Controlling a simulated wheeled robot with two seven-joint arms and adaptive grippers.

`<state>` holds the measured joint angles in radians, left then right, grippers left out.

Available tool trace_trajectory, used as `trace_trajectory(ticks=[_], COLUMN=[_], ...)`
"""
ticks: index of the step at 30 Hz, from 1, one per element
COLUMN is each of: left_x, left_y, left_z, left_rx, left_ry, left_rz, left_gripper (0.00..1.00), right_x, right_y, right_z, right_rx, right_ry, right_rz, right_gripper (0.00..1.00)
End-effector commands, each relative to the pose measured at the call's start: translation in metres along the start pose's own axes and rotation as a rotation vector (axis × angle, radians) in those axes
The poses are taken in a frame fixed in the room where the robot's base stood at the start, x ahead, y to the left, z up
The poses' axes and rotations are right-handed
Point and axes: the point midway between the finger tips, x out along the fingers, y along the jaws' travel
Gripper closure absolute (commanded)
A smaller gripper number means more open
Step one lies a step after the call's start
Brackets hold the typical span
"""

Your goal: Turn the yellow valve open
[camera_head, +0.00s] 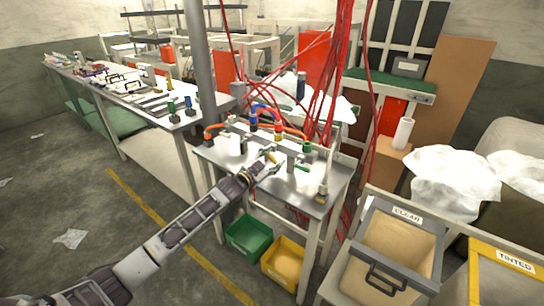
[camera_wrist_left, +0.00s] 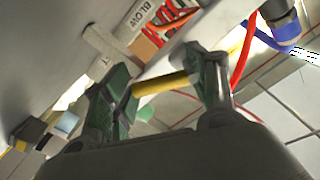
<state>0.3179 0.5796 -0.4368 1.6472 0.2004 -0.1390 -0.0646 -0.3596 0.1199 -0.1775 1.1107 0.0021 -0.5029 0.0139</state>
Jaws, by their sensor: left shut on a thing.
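The yellow valve (camera_head: 271,156) is on the manifold on the small metal table, mostly covered by my gripper in the head view. In the left wrist view its yellow handle (camera_wrist_left: 160,84) lies across between the green finger pads. My left gripper (camera_head: 264,166) reaches in from the lower left and is shut on the handle; its fingers also show in the left wrist view (camera_wrist_left: 168,80). A green valve handle (camera_head: 302,168) is just to the right. My right gripper is out of view.
Red hoses (camera_head: 330,90) hang down to the manifold; a blue hose (camera_wrist_left: 276,40) runs close by. A grey post (camera_head: 200,70) stands behind. A green bin (camera_head: 249,237) and a yellow bin (camera_head: 284,262) sit below.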

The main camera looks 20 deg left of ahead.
Motion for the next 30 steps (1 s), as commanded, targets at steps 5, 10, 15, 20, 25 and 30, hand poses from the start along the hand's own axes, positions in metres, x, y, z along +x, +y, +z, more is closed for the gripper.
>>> trace_trajectory(ticks=[5, 10, 15, 20, 25, 30], left_x=[0.001, 0.001, 0.001, 0.001, 0.001, 0.001], left_y=[-0.003, -0.004, -0.005, -0.007, -0.009, -0.011], left_z=[-0.001, 0.004, 0.009, 0.014, 0.018, 0.021], left_rx=[0.137, 0.295, 0.456, 0.608, 0.766, 0.9], left_ry=[0.007, 0.006, 0.006, 0.006, 0.007, 0.006], left_rz=[-0.003, -0.003, -0.004, -0.004, -0.004, -0.003], left_gripper=[0.66, 0.66, 0.66, 0.66, 0.66, 0.66], right_x=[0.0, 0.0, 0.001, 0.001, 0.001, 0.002], right_y=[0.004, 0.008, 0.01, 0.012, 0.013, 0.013], right_z=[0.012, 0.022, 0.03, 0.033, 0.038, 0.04], right_rx=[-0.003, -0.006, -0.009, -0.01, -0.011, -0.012], right_ry=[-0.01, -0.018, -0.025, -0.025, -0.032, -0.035], right_rz=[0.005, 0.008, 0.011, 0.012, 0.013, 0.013], right_gripper=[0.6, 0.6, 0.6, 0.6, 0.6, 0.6])
